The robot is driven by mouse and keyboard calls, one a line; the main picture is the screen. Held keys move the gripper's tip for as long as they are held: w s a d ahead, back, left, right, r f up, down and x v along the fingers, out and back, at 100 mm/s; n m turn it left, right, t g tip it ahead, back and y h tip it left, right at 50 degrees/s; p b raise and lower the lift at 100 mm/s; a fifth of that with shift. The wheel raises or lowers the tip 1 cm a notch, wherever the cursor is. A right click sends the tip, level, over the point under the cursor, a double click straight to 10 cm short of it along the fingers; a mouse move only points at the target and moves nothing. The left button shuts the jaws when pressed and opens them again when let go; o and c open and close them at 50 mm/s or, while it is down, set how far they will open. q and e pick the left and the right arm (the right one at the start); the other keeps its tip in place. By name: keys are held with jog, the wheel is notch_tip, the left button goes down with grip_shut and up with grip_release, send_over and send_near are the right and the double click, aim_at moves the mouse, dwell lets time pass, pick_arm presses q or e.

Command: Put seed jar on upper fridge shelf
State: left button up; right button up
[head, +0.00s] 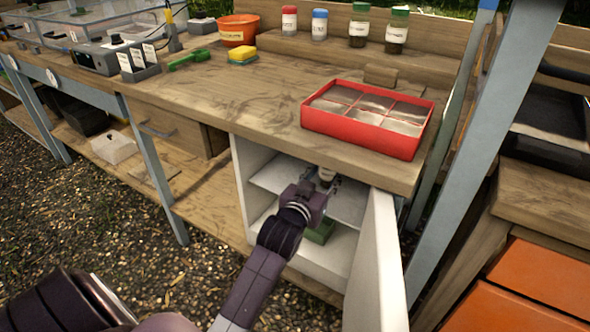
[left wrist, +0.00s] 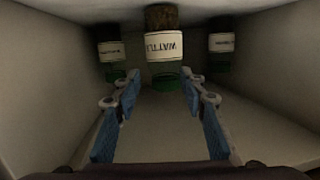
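The small white fridge (head: 241,185) stands under the bench with its door (head: 380,265) open. My left arm reaches into it, and my left gripper (head: 325,184) is over the upper shelf (head: 347,207). A seed jar labelled WATTLE, with a green lid, is at the fingertips (head: 326,173). In the left wrist view this jar (left wrist: 164,47) appears upside down between the left gripper's blue-padded fingers (left wrist: 160,85), which are apart with gaps beside the lid. Two similar jars (left wrist: 111,52) (left wrist: 221,43) are farther back on either side. My right gripper is not in view.
A green box (head: 320,231) is on the fridge's lower level. The bench top above carries a red compartment tray (head: 360,145) and, at the back, several jars (head: 358,26). The open door stands close to the right of my arm.

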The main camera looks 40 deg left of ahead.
pick_arm(q)
jog(key=s+d+f+m+g+h, duration=0.1)
jog(key=s+d+f+g, duration=0.2)
jog(key=s+f, duration=0.45)
jog(key=s+d+f+m+g+h, duration=0.1)
jog(key=s+d+f+g, duration=0.25)
jog(key=s+f, duration=0.45)
jog(key=s+d+f+m+g, duration=0.1)
jog(key=s+d+g, duration=0.1)
jog(key=s, duration=0.7)
jog(key=s+d+f+g+h, duration=0.1)
jog(key=s+d+f+g, duration=0.1)
jog(key=s, duration=0.8)
jog(key=shift+s+d+m+g, duration=0.15)
jog(key=shift+s+m+g, duration=0.2)
jog(key=shift+g, duration=0.5)
jog(key=shift+w+f, duration=0.1)
